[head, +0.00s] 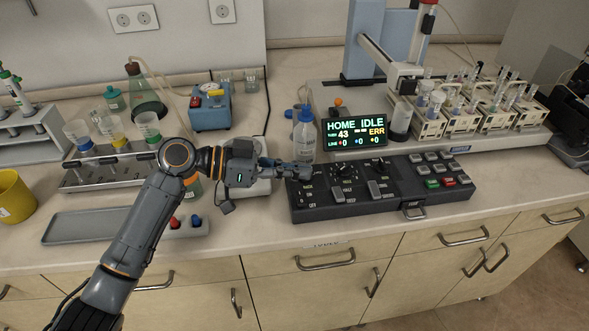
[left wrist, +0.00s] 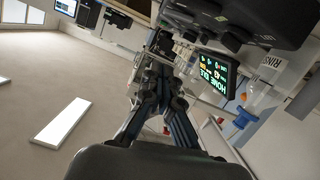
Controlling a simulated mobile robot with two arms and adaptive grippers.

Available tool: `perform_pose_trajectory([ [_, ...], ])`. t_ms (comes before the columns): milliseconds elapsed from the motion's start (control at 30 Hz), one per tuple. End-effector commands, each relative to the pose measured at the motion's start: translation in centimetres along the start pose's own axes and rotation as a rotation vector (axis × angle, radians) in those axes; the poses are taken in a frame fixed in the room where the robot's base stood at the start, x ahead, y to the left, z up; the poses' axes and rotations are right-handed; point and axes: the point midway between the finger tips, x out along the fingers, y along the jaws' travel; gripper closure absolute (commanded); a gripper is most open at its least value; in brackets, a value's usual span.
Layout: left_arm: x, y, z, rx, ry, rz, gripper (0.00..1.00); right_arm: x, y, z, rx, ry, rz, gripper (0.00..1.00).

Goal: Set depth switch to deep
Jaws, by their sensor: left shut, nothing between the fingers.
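The dark control panel (head: 445,197) lies on the bench with knobs, slide or lever switches and a button block. Two grey-capped switches stand in its middle part, a left one (head: 344,194) and a right one (head: 375,188). The labels are too small to tell which is the depth switch or its setting. My left gripper (head: 303,172) is shut and empty, with its tips over the panel's back left corner, hiding part of it. Whether it touches cannot be told. In the left wrist view its fingers (left wrist: 162,75) are together. My right gripper is not in view.
A display (head: 354,132) reading HOME IDLE and a wash bottle (head: 304,138) stand just behind the panel. Sample racks (head: 455,125) are at the back right. A grey tray (head: 95,228) and a tube rack (head: 110,172) lie left. Bench front is clear beside the panel.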

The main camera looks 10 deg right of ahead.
Motion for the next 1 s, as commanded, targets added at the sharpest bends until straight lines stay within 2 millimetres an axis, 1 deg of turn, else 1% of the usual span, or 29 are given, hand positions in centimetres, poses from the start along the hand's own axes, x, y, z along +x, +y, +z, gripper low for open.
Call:
perform_pose_trajectory([
  [33, 1.2, 0.2, -0.3, -0.003, 0.000, 0.005, 1.00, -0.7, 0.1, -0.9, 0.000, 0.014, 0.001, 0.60],
  [100, 2.8, 0.2, -0.4, -0.003, 0.001, 0.004, 1.00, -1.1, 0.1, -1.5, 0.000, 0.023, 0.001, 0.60],
  [300, 6.9, 0.1, -0.3, -0.002, 0.000, 0.003, 1.00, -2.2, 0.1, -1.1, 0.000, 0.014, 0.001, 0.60],
  [400, 7.2, 0.1, 1.6, -0.007, -0.003, 0.000, 1.00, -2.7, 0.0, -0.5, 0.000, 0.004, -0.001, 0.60],
  [600, 7.6, 0.0, 3.5, -0.003, -0.002, -0.001, 1.00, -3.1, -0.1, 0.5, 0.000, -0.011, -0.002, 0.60],
  [733, 7.7, 0.0, 3.9, -0.002, -0.001, 0.000, 1.00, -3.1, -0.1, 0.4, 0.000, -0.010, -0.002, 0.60],
  [1000, 7.7, 0.0, 4.0, -0.001, -0.001, 0.000, 1.00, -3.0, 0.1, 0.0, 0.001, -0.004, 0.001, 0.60],
])
